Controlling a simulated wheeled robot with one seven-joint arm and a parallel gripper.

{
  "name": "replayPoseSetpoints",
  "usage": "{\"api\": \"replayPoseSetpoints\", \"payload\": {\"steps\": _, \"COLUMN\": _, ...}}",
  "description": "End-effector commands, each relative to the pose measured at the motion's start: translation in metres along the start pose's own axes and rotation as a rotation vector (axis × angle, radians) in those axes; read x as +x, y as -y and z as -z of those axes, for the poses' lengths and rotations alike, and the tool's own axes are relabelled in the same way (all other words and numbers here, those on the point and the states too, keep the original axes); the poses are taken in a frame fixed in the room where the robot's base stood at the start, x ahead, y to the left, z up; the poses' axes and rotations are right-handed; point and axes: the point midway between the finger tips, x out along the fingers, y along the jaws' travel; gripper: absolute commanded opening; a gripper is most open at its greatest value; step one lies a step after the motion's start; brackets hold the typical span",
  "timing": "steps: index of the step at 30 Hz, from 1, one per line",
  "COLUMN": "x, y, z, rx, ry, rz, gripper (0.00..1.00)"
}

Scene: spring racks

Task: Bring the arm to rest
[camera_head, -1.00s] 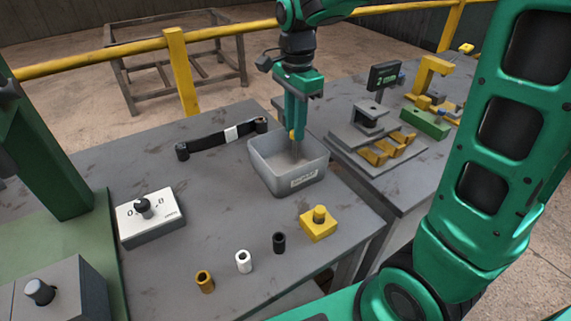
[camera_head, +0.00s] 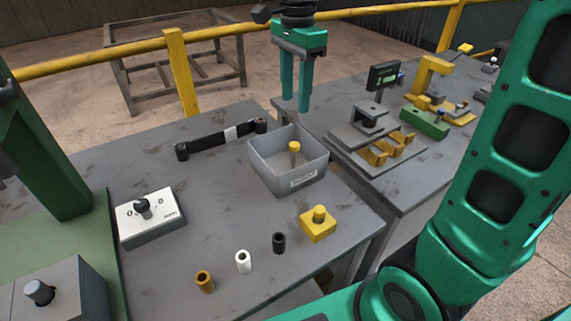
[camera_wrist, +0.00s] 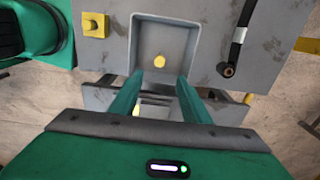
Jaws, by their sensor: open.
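My gripper (camera_head: 296,108) is open and empty. Its two green fingers point down, above and just behind the grey bin in the head view. The grey bin (camera_head: 262,172) stands on the table and holds an upright pin with a yellow top (camera_head: 294,147). In the wrist view my gripper's fingers (camera_wrist: 158,78) are spread apart at the near edge of the bin (camera_wrist: 140,42). The pin's yellow top (camera_wrist: 160,61) shows inside the bin, apart from the fingers.
A white switch box (camera_head: 150,219), several small sleeves (camera_head: 243,261) and a yellow button block (camera_head: 318,224) are on the table. A second table holds a grey fixture (camera_head: 370,140) and a small display (camera_head: 384,75).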

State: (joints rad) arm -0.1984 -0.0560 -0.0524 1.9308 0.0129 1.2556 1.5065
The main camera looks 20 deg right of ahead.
Motion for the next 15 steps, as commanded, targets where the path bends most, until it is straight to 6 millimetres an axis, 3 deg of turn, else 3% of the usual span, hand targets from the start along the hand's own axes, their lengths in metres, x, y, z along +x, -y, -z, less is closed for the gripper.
{"api": "replayPoseSetpoints", "payload": {"steps": 6, "x": -0.020, "y": 0.001, "z": 0.000, "rx": 0.000, "ry": 0.000, "rz": 0.000, "gripper": 0.43}}
{"api": "replayPoseSetpoints", "payload": {"steps": 15, "x": -0.022, "y": 0.000, "z": 0.000, "rx": 0.000, "ry": 0.000, "rz": -0.001, "gripper": 0.43}}
